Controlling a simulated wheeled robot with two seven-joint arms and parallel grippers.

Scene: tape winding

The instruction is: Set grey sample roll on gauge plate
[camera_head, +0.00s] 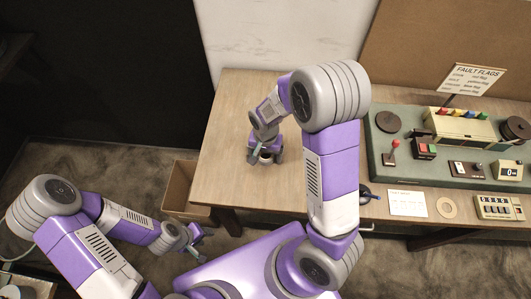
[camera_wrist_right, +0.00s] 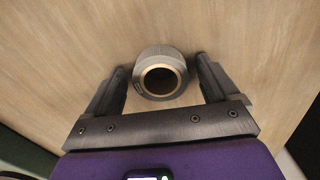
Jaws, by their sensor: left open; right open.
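The grey sample roll (camera_wrist_right: 160,53), a short grey cylinder with a tan-rimmed dark bore, is on the wooden table. In the right wrist view it lies between the two fingers of my right gripper (camera_wrist_right: 160,73), which is open with gaps on both sides. In the head view the roll (camera_head: 265,158) is small and partly hidden by my right gripper (camera_head: 264,154), at the table's left part. A dark round disc (camera_head: 388,122) on the green panel may be the gauge plate; I cannot tell for sure. My left gripper (camera_head: 196,242) is open and empty, off the table's front left.
The green panel (camera_head: 400,172) carries a red-knobbed lever (camera_head: 390,150), switches, a counter and a dark reel (camera_head: 515,129).

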